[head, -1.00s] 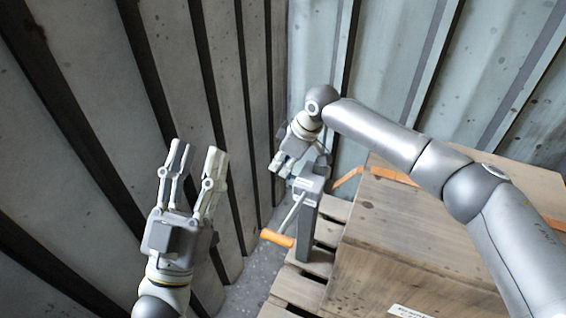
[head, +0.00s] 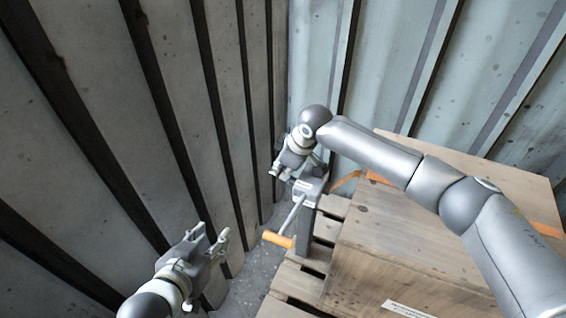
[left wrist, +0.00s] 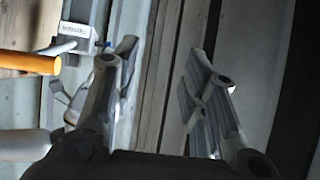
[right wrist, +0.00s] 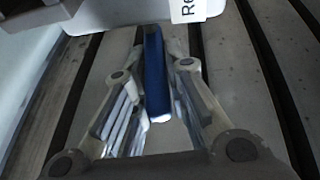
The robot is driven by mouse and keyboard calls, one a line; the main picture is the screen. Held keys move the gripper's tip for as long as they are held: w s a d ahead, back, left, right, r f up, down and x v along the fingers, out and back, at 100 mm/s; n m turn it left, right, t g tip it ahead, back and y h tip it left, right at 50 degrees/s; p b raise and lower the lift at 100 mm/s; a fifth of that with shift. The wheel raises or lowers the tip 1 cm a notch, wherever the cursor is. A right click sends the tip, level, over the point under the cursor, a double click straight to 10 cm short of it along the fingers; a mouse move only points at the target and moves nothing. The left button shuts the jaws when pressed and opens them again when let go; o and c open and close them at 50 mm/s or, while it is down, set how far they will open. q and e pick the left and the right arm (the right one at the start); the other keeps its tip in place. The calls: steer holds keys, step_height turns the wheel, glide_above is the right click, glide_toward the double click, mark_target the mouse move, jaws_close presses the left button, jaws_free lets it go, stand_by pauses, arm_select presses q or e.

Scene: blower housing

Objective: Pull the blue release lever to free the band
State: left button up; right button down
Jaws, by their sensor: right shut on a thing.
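The blue release lever (right wrist: 154,70) stands between the fingers of my right gripper (right wrist: 152,85) in the right wrist view. My right gripper is shut on it, beside the top of the grey tensioner (head: 309,190). In the head view the gripper (head: 281,173) hides most of the lever. The orange band (head: 345,180) runs from behind the tensioner to the wooden crate and over its top (head: 378,178). My left gripper (head: 213,234) is empty and low at the left, apart from the tensioner. Its fingers are spread in the left wrist view (left wrist: 168,65).
The tensioner's crank has an orange handle (head: 277,239), also at the left of the left wrist view (left wrist: 30,63). The wooden crate (head: 400,240) stands on a slatted pallet (head: 290,283). Ribbed metal walls (head: 170,100) close off the left and back.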

arm_select(q)
steer(key=shift+s+a+f+g+y+p, duration=0.5)
steer(key=shift+s+a+f+g+p, duration=0.65)
steer(key=shift+s+g, duration=1.45)
steer(key=shift+s+a+f+g+y+p, duration=0.5)
steer(key=shift+s+a+f+g+p, duration=0.65)
steer(key=shift+s, duration=2.75)
step_height(320, 180, down, 14)
steer(key=w+g+p, duration=0.1)
steer(key=p, duration=0.2)
steer(key=shift+d+p, duration=0.3)
steer(key=shift+p, duration=0.1)
arm_select(e)
steer(key=shift+s+a+f+n+t+h, duration=0.25)
steer(key=shift+s+t+h, duration=0.2)
steer(key=shift+t, duration=0.75)
steer(key=shift+s+a+f+n+t+h, duration=0.15)
steer(key=shift+s+n+t+h, duration=0.25)
steer(key=shift+t, duration=0.8)
steer(key=shift+d, duration=0.1)
steer(key=c, duration=1.4)
jaws_free()
steer(key=shift+c, duration=0.2)
